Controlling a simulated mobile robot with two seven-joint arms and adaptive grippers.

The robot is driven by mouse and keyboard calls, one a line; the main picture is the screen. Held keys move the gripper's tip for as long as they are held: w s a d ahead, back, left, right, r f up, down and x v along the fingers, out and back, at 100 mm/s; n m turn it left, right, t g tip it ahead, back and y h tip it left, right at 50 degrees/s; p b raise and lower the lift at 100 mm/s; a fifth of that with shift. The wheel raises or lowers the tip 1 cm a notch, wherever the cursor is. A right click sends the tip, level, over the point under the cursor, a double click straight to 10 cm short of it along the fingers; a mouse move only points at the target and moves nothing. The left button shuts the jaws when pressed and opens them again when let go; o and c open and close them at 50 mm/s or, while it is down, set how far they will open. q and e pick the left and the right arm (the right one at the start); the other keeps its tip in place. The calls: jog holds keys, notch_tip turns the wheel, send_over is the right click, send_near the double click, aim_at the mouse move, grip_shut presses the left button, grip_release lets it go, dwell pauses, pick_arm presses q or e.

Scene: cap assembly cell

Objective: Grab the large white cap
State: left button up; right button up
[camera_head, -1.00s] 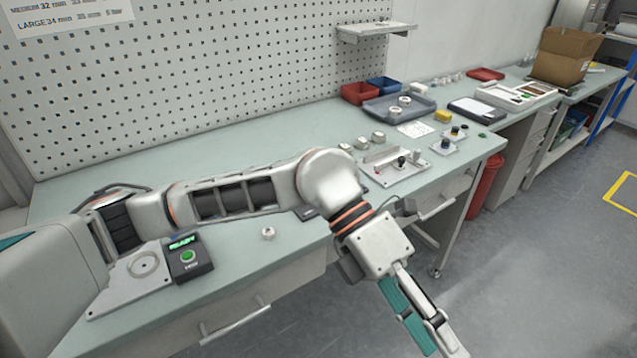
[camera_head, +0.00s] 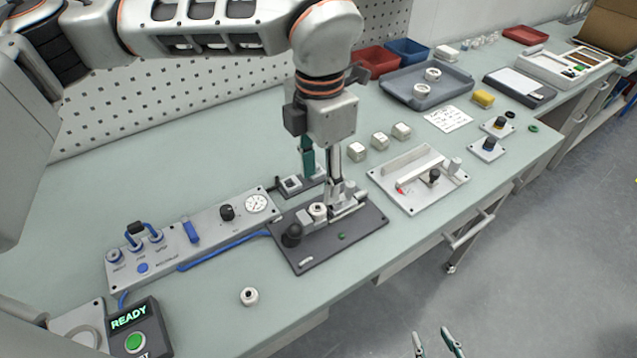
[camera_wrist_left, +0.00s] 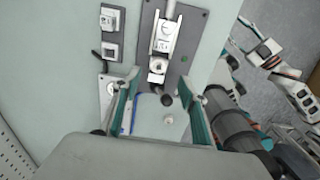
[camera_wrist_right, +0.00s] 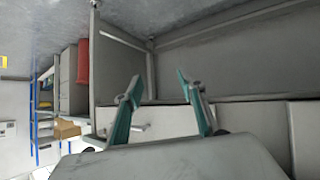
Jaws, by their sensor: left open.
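A small white cap-like part (camera_head: 249,297) with a hole lies loose on the bench near the front edge. It also shows in the left wrist view (camera_wrist_left: 169,119). Another white round part (camera_head: 318,210) sits in the dark fixture. Two white rings (camera_head: 421,90) (camera_head: 433,74) are in the grey tray. I cannot tell which of these is the large cap. My left gripper (camera_head: 322,185) is open, pointing down just above the dark fixture, with nothing seen held. My right gripper (camera_head: 435,338) is open and empty, low in front of the bench.
The dark fixture plate (camera_head: 350,238) adjoins a panel (camera_head: 195,240) with a gauge, knob and blue hoses. A light fixture plate (camera_head: 415,195), several white blocks and the grey tray (camera_head: 447,93) stand further right. A READY box (camera_head: 138,325) is at front left. Bench around the loose part is clear.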

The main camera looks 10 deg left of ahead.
aim_at(318, 207)
pick_arm(q)
jog(key=shift+w, duration=0.15)
jog(key=shift+s+f, duration=0.15)
jog(key=shift+f, duration=0.65)
jog(key=shift+s+f, duration=0.1)
jog(key=shift+f, duration=0.7)
jog(key=shift+a+f, duration=0.15)
jog(key=shift+f, duration=2.1)
jog(key=c, duration=0.8)
jog(key=shift+o, duration=0.2)
